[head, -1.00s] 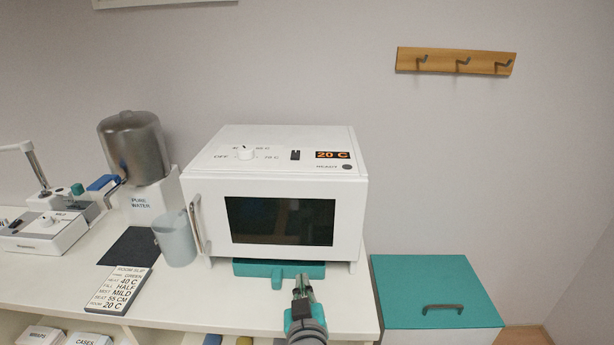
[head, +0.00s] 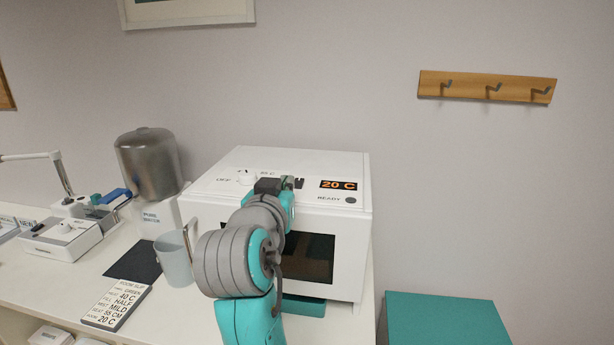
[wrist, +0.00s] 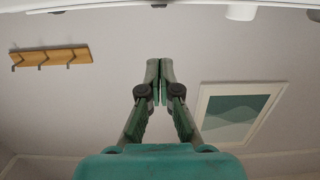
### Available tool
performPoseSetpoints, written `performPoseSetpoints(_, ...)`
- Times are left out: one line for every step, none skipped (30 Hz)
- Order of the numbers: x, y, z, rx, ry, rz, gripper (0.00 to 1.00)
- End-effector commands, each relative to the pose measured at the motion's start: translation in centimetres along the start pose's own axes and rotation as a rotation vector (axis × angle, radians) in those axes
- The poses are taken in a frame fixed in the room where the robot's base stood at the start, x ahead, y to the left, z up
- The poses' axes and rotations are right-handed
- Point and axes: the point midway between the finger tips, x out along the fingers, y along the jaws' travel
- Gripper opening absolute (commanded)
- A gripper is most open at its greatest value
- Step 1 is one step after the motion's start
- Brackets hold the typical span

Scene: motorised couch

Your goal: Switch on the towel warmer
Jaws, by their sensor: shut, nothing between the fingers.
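The towel warmer (head: 345,255) is a white box with a dark door window on the counter. Its sloped top carries a white dial (head: 246,176) by the "OFF" mark, a small dark rocker switch (head: 300,184), an orange "20 C" display (head: 341,184) and a grey "READY" lamp (head: 350,200) that looks unlit. My gripper (head: 289,183) is shut and empty over the top, just left of the switch. I cannot tell whether it touches. In the wrist view the shut fingertips (wrist: 159,62) point toward a white edge at the top.
A grey mug (head: 174,262) stands left of the warmer, beside the steel water tank (head: 150,165). A card of settings (head: 117,305) lies in front. A teal-topped cabinet (head: 440,318) stands to the right. Wall hooks (head: 490,88) hang above.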

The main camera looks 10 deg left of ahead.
Motion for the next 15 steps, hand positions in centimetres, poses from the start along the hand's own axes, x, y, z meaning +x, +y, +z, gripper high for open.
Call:
performPoseSetpoints(-0.13, -0.22, -0.7, 0.007, 0.001, 0.001, 0.0)
performPoseSetpoints(-0.19, -0.29, -1.0, 0.01, 0.002, 0.002, 0.0)
performPoseSetpoints(-0.25, -0.36, -1.27, 0.013, 0.001, 0.003, 0.0)
performPoseSetpoints(-0.29, -0.39, -1.4, 0.015, 0.0, 0.004, 0.0)
performPoseSetpoints(-0.32, -0.42, -1.49, 0.016, 0.0, 0.005, 0.0)
performPoseSetpoints(-0.34, -0.44, -1.56, 0.017, -0.001, 0.005, 0.0)
performPoseSetpoints(-0.35, -0.44, -1.6, 0.017, -0.001, 0.005, 0.0)
performPoseSetpoints(-0.35, -0.44, -1.61, 0.017, -0.001, 0.006, 0.0)
performPoseSetpoints(-0.35, -0.44, -1.61, 0.017, -0.001, 0.006, 0.0)
performPoseSetpoints(-0.35, -0.43, -1.6, 0.017, -0.001, 0.006, 0.0)
performPoseSetpoints(-0.34, -0.43, -1.59, 0.017, -0.001, 0.006, 0.0)
performPoseSetpoints(-0.34, -0.43, -1.59, 0.017, -0.001, 0.006, 0.0)
performPoseSetpoints(-0.34, -0.43, -1.59, 0.017, -0.001, 0.006, 0.0)
performPoseSetpoints(-0.34, -0.42, -1.59, 0.017, -0.001, 0.006, 0.0)
performPoseSetpoints(-0.32, -0.42, -1.59, 0.017, -0.001, 0.006, 0.0)
